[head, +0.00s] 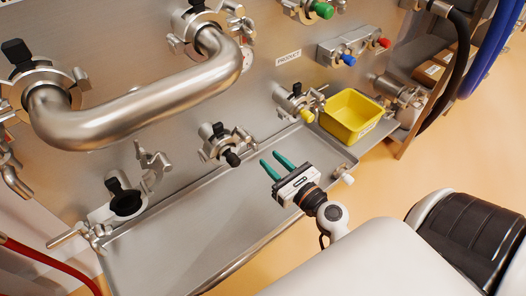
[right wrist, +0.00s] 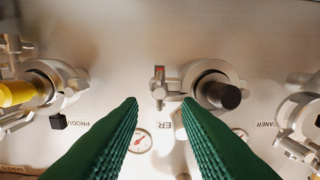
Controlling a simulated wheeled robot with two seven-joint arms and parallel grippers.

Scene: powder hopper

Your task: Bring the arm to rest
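My right gripper (head: 276,162) has two green fingers and reaches in over the steel tray in the head view. In the right wrist view its fingers (right wrist: 160,102) are spread apart with nothing between them. It is open and empty, in front of the steel panel (right wrist: 130,50). A clamped port with a black plug (head: 231,157) is left of the fingertips in the head view. A port with a yellow plug (head: 306,115) is beyond them to the right. My left gripper is not in view.
A steel tray (head: 200,235) runs below the panel. A yellow bin (head: 352,116) stands at its right end. A thick bent steel pipe (head: 140,103) juts out at upper left. A red hose (head: 50,262) is at lower left; black and blue hoses (head: 490,50) hang at upper right.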

